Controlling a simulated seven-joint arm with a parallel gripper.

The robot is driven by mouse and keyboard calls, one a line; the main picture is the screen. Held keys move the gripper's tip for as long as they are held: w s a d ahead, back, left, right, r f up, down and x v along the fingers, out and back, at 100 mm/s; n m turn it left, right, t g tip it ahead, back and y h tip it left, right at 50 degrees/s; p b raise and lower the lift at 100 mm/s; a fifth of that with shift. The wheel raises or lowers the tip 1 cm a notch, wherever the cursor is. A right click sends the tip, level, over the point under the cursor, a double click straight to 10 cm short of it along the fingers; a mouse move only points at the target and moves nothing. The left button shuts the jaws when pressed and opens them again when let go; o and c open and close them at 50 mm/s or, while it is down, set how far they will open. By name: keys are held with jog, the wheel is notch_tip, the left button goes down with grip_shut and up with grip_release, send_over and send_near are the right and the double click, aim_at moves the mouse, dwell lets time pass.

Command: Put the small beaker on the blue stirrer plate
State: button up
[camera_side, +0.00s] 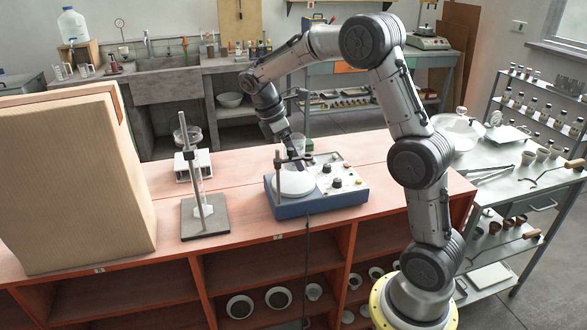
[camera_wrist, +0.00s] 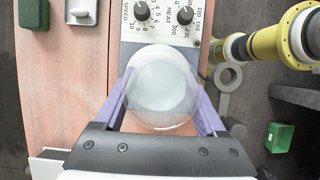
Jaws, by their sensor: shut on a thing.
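The small beaker (camera_wrist: 163,95) is clear glass and sits between my gripper's purple fingers in the wrist view. My gripper (camera_wrist: 162,108) is shut on its sides. The blue stirrer (camera_side: 320,201) stands on the red bench in the side view, with a round white plate (camera_side: 295,184) on its left part and knobs on the right. In the wrist view the white plate lies behind the glass. I cannot tell whether the beaker's base touches it.
A stand with an upright rod (camera_side: 204,220) is left of the stirrer. Behind it is a white device (camera_side: 193,165) with a glass dish (camera_side: 187,136). A large tan box (camera_side: 70,180) fills the bench's left end. A thin rod rises beside the stirrer plate, close to my gripper.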

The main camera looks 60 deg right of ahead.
aim_at(282, 145)
jog(key=shift+f, duration=2.05)
jog(key=shift+f, duration=0.1)
jog(key=o, duration=1.3)
jog(key=shift+c, duration=0.2)
jog(key=v, duration=1.2)
jog(key=shift+r, duration=0.2)
